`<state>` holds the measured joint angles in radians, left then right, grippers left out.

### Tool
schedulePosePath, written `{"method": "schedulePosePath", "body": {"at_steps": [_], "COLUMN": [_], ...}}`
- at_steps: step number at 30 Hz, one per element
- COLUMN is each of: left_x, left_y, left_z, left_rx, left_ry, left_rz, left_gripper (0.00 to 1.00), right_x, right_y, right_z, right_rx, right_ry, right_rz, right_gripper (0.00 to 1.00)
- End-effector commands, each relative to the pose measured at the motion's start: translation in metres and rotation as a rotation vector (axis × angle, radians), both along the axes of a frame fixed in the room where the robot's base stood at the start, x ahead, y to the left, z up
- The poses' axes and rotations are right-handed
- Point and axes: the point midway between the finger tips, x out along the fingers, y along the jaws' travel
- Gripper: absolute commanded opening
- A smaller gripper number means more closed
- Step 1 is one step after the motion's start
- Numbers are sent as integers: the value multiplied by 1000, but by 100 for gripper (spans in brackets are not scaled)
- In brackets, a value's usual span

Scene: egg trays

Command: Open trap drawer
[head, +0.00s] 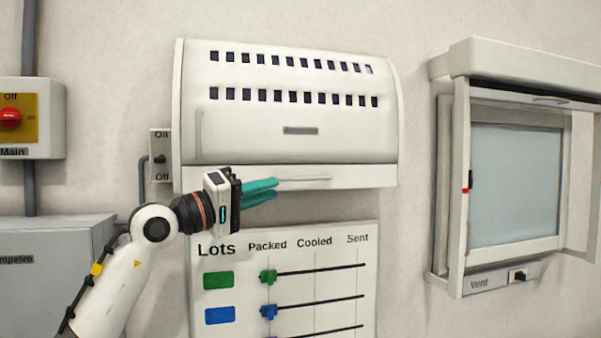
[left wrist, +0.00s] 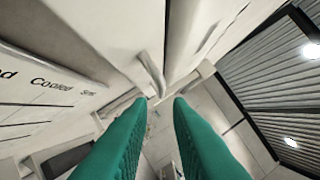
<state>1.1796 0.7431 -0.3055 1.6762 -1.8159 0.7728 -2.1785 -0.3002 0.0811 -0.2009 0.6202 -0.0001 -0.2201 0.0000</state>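The white wall unit (head: 290,125) has two rows of dark slots. A shallow drawer front (head: 350,178) forms its bottom strip, flush with the unit, with a thin pale handle (head: 305,179) along it. My left gripper (head: 276,187) is in front of the left part of this strip, its green fingers pointing right, near the handle's left end. In the left wrist view the two fingers (left wrist: 161,100) are apart with nothing between them, and a pale bar handle (left wrist: 150,72) lies just beyond the tips. I cannot tell whether they touch it. My right gripper is not in view.
A Lots board (head: 340,260) with coloured sliders hangs below the unit. An On/Off switch box (head: 160,150) is at the unit's left side. A framed window cabinet marked Vent (head: 455,190) stands out at the right. Bare wall lies between.

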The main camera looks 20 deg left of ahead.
Motion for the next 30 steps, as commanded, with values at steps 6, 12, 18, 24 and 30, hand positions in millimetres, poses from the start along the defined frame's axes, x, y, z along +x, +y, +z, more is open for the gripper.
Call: {"method": "schedulePosePath", "body": {"at_steps": [6,12,18,24,30], "left_x": [36,59,68,68,68], "left_y": [-27,-43,-50,-50,-50], "left_z": [16,20,19,18,18], "left_rx": [-7,-7,-4,-4,-4], "left_ry": [2,1,1,1,0], "left_rz": [-5,-3,-2,-2,-2], "left_gripper": [18,18,18,18,0], "right_x": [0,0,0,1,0], "right_y": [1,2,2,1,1], "right_z": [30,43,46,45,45], "right_rx": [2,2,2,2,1], "right_ry": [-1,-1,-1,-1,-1], "right_rz": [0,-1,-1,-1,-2], "right_gripper": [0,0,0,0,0]}}
